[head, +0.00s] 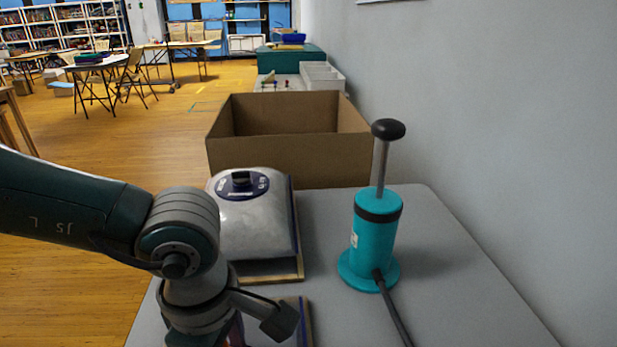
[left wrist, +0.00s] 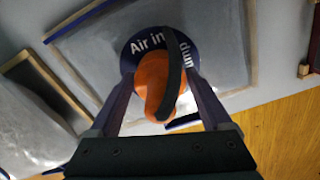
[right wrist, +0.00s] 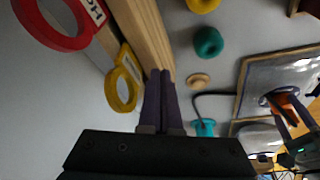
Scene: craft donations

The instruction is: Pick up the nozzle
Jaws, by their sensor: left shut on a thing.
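My left gripper (left wrist: 158,78) is shut on an orange piece that looks like the nozzle (left wrist: 153,82). A black strip, perhaps the hose, crosses over it. It is directly over a round blue label (left wrist: 128,62) reading "Air in" on a wood-framed grey panel; whether it touches the label is unclear. The orange nozzle (right wrist: 288,97) and left gripper also show in the right wrist view. The teal pump (head: 376,235) stands upright on the table with a dark hose (head: 393,312) leading from its base. My right gripper (right wrist: 162,75) is shut and empty.
A bulging clear bag (head: 255,225) with a dark valve lies on a board behind the left arm. An open cardboard box (head: 288,160) stands beyond the table (head: 330,300). A wall borders the right. Red tape (right wrist: 50,30) and yellow tape (right wrist: 122,92) lie near my right gripper.

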